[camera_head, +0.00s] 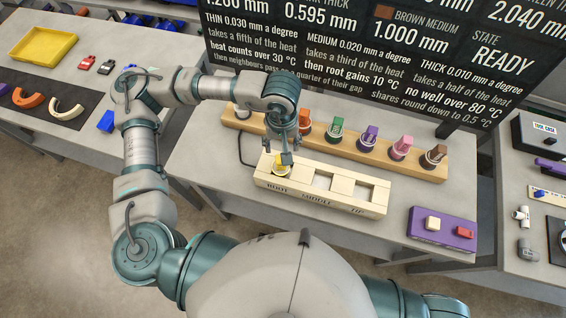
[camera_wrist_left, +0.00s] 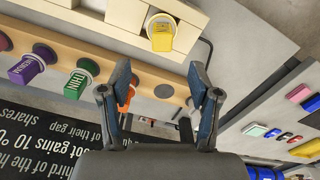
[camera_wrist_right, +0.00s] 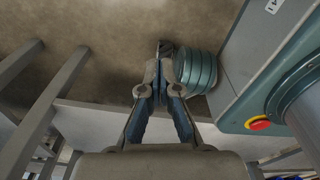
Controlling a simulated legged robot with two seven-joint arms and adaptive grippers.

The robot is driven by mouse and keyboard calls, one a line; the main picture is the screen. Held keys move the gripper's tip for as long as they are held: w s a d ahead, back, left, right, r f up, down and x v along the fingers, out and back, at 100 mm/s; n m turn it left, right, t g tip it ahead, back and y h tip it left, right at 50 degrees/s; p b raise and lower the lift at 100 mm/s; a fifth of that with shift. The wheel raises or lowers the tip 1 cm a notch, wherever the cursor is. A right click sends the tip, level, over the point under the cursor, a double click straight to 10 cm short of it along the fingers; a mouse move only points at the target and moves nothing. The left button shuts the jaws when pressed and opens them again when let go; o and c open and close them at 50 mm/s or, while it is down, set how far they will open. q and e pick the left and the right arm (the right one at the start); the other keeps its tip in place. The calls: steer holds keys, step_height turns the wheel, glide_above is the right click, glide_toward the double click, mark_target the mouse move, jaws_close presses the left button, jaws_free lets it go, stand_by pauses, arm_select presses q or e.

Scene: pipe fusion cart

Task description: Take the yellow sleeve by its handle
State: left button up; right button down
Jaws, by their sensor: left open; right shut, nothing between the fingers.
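The yellow sleeve (camera_head: 279,168) sits in the slot marked ROOT, at the left end of the pale wooden block (camera_head: 340,201). In the left wrist view the yellow sleeve (camera_wrist_left: 161,39) has a pale curved rim beside it.
Behind the block, a wooden rack (camera_head: 349,143) holds orange, green, purple, pink and brown sleeves. A purple tray (camera_head: 425,235) with small blocks lies at the right. The display board (camera_head: 390,50) stands behind. The block's other two slots look empty.

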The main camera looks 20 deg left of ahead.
mark_target(279, 159)
arm_select(q)
steer(key=f, duration=0.5)
steer(key=shift+w+a+f+p, duration=0.2)
steer(key=shift+w+a+p, duration=0.05)
steer(key=shift+p, duration=0.05)
steer(key=shift+a+f+p, duration=0.2)
steer(key=shift+f, duration=0.35)
steer(key=shift+a+f+p, duration=0.15)
steer(key=shift+f, duration=0.35)
steer(key=f, duration=0.2)
steer(key=f+p, duration=0.1)
steer(key=shift+d+f, duration=0.4)
steer(key=shift+f, duration=0.1)
steer(key=c, duration=1.1)
steer(key=shift+a, duration=0.2)
jaws_close()
arm_select(e)
steer(key=shift+w+r, duration=0.25)
steer(key=shift+r, duration=0.4)
steer(key=shift+w+r, duration=0.2)
steer(key=shift+r, duration=0.4)
